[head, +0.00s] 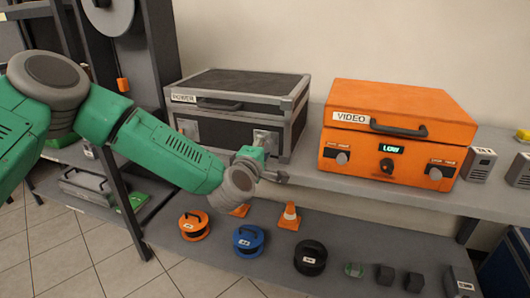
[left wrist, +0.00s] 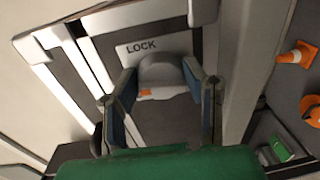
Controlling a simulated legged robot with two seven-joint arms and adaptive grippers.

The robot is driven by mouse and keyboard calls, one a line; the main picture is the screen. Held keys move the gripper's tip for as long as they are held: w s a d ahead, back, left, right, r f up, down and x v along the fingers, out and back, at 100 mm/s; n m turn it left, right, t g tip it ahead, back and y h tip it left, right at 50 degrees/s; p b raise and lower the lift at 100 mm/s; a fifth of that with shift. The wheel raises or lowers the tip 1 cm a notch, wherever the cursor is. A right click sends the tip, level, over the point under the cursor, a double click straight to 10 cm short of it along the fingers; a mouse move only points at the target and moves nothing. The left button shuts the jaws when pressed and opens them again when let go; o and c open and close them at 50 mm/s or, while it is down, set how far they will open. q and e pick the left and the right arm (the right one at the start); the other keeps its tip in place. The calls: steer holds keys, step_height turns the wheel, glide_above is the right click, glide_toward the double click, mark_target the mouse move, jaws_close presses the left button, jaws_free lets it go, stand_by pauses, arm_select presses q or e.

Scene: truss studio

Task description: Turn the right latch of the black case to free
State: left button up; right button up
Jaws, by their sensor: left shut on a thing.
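The black case (head: 228,120), labelled POWER, stands on the upper shelf with grey metal edges and a closed lid. Its right latch (head: 265,138) is on the front near the right corner, partly hidden by my left gripper (head: 270,170). The left latch (head: 188,128) shows at the front left. In the left wrist view, the left gripper (left wrist: 160,78) has its two fingers on either side of the latch's grey rounded knob (left wrist: 162,68). The fingers are shut on it. The plate behind reads LOCK, and a small orange mark shows below the knob. My right gripper is out of view.
An orange VIDEO case (head: 400,105) stands to the right on the same shelf (head: 350,180). Small grey boxes (head: 478,163) are beyond it. Cable reels (head: 248,241) and orange cones (head: 289,217) stand on the lower shelf. A dark upright post (head: 125,200) is at the left.

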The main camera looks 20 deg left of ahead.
arm_select(q)
steer(key=shift+a+f+n+b, duration=0.1)
steer(key=shift+f+n+b, duration=0.25)
steer(key=shift+n, duration=0.45)
steer(key=shift+s+r, duration=0.1)
steer(key=o, duration=1.1)
steer(key=shift+a, duration=0.1)
steer(key=shift+r, duration=0.15)
steer(key=s, duration=1.1)
steer(key=shift+s+a+r, duration=0.25)
steer(key=shift+s+r, duration=0.1)
steer(key=shift+s, duration=0.05)
